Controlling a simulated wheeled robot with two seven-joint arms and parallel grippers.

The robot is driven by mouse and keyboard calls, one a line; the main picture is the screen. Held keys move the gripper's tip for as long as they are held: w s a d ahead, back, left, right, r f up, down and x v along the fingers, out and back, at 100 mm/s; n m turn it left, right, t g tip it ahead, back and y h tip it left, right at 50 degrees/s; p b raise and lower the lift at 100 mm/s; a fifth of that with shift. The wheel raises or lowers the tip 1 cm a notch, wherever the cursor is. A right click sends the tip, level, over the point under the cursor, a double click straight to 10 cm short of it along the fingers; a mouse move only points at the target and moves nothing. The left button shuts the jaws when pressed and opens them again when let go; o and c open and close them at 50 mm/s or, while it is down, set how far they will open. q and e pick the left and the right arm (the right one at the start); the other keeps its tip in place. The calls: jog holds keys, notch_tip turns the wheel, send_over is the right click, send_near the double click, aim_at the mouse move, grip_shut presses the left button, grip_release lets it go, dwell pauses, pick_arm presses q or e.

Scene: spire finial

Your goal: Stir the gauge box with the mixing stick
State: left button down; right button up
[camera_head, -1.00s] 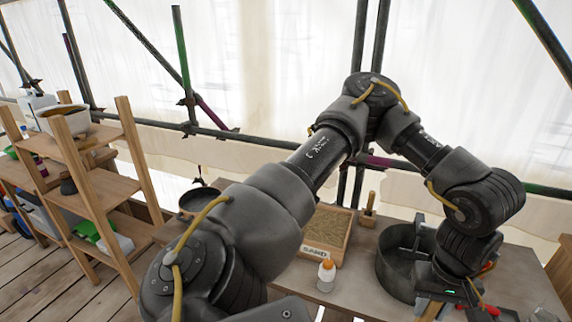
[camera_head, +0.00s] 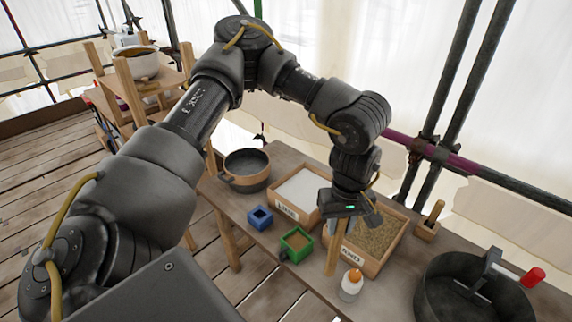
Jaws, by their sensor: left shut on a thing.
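My left gripper (camera_head: 343,214) points down over the front edge of the sand box and is shut on the mixing stick (camera_head: 333,254), a pale wooden stick hanging nearly upright below it. The jaws are partly hidden by the wrist. A small blue box (camera_head: 260,217) stands farther left. Neither shows a readable label, so I cannot tell which is the gauge box. The stick appears outside both. My right gripper is not in view.
The labelled sand box (camera_head: 349,253) and a box of white powder (camera_head: 287,210) stand behind. A white bottle with an orange cap (camera_head: 351,284) is right of the stick. A black tub (camera_head: 440,300) stands far right, a dark pan (camera_head: 247,180) at left.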

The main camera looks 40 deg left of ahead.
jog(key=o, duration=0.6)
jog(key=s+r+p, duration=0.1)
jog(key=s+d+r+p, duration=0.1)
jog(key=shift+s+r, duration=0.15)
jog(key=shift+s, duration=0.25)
pick_arm(q)
jog(key=w+a+n+p, duration=0.1)
jog(key=w+a+n, duration=0.2)
jog(key=a, duration=0.6)
jog(key=w+a+n+p, duration=0.1)
jog(key=w+a+n, duration=0.25)
jog(key=a, duration=0.45)
notch_tip(320, 180, down, 13)
jog(key=b, duration=1)
jog(key=shift+s+r, duration=0.15)
jog(key=shift+s, duration=0.3)
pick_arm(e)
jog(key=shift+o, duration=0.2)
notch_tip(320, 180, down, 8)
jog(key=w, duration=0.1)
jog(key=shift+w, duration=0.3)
pick_arm(q)
jog(key=shift+n, duration=0.25)
